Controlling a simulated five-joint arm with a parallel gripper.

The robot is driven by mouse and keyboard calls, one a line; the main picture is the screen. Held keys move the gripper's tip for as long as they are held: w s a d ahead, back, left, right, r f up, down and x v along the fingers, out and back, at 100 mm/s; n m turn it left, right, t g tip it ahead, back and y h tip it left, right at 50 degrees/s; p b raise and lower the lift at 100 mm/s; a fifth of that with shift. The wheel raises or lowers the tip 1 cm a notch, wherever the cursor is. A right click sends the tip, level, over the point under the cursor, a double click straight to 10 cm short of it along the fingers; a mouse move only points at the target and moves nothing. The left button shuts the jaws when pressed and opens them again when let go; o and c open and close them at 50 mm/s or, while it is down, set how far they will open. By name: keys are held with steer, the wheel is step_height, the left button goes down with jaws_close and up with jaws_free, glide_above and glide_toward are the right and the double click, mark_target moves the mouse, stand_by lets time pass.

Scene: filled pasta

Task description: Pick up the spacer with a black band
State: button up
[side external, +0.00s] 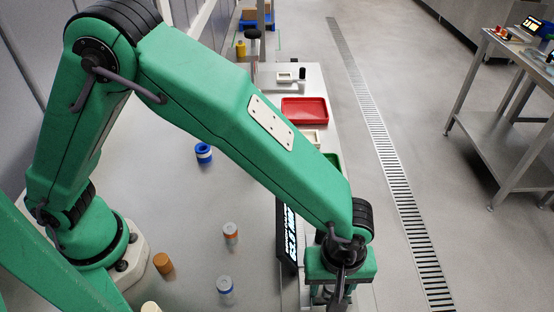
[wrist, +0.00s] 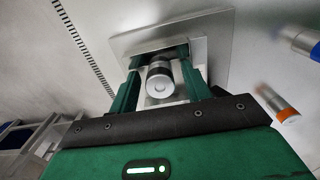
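The spacer with a black band (wrist: 160,79) is a silver-grey cylinder with a pale end facing the camera in the wrist view. It stands over a grey metal plate (wrist: 217,38). My gripper (wrist: 161,58) has one green finger on each side of the spacer. Narrow gaps seem to show between the spacer and the fingers, so they look open around it. In the side view my gripper (side external: 338,291) points down at the lower right, and the spacer is hidden there.
A dark display (side external: 288,238) stands just left of my gripper. Spacers with an orange band (side external: 230,234) and a blue band (side external: 226,290) stand on the table, with an orange cylinder (side external: 162,263) and a blue-and-white one (side external: 204,153). A red tray (side external: 305,122) lies farther back.

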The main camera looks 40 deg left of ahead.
jaws_close()
steer(key=shift+r, duration=5)
